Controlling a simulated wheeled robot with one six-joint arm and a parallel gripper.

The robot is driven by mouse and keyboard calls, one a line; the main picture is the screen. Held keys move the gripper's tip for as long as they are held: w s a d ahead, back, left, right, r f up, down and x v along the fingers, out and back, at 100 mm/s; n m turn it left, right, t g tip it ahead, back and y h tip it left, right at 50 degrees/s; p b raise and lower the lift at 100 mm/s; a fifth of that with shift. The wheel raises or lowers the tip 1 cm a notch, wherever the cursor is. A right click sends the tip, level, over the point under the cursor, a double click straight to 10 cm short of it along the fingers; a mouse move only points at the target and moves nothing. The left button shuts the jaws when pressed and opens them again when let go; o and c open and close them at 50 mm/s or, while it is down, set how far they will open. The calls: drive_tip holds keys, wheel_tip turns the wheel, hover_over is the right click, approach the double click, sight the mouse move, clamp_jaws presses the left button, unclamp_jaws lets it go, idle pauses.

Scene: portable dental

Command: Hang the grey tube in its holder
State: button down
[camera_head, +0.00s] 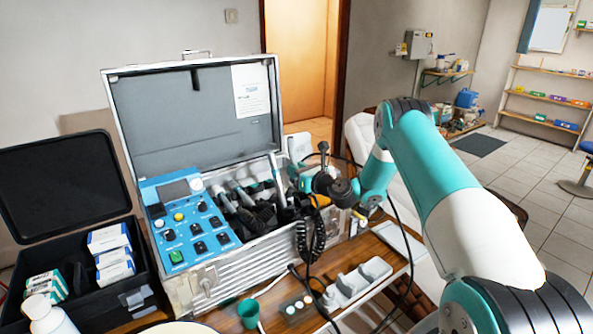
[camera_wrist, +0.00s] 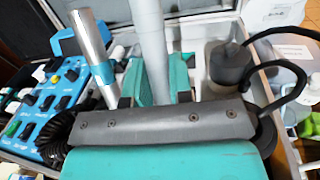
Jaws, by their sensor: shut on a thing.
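The grey tube (camera_wrist: 151,45) stands up between the two teal fingers of my gripper (camera_wrist: 160,82) in the wrist view. My gripper is shut on it, and the gripper body hides its lower part. In the head view, my gripper (camera_head: 303,177) is over the right side of the open metal case (camera_head: 235,278). A shiny metal tube (camera_wrist: 88,42) stands to the left of the grey tube, apart from it. Black holders (camera_head: 240,212) with several handpieces are inside the case. I cannot tell which holder is the grey tube's own.
A blue control panel (camera_head: 188,225) fills the case's left side. A dark-capped bottle (camera_wrist: 228,68) is close to the right of my gripper. Black coiled hose (camera_head: 312,240) hangs over the case's front. A teal cup (camera_head: 249,311) and grey tray (camera_head: 358,282) are on the table.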

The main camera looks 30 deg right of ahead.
drive_tip(key=shift+s+f+b, duration=0.25)
drive_tip(key=shift+f+b, duration=0.3)
drive_tip(key=shift+f, duration=0.15)
drive_tip(key=shift+s+f+b, duration=0.25)
drive_tip(key=shift+f+b, duration=0.25)
drive_tip(key=shift+f, duration=0.15)
drive_tip(key=c, duration=0.9)
unclamp_jaws()
drive_tip(key=shift+s, duration=0.1)
drive_tip(key=shift+s+d+b, duration=0.1)
drive_tip(key=shift+s+d, duration=0.1)
drive_tip(key=shift+s, duration=0.6)
drive_tip(key=shift+s+d+b, duration=0.1)
drive_tip(key=shift+s+d, duration=0.05)
drive_tip(key=shift+s, duration=0.6)
drive_tip(key=shift+s+d+b, duration=0.1)
drive_tip(key=shift+s+d, duration=0.1)
drive_tip(key=shift+s, duration=0.6)
drive_tip(key=s+b, duration=0.1)
drive_tip(key=b, duration=0.1)
drive_tip(key=s+b, duration=0.1)
drive_tip(key=b, duration=0.1)
drive_tip(key=s+b, duration=0.1)
drive_tip(key=b, duration=0.1)
drive_tip(key=shift+d, duration=0.25)
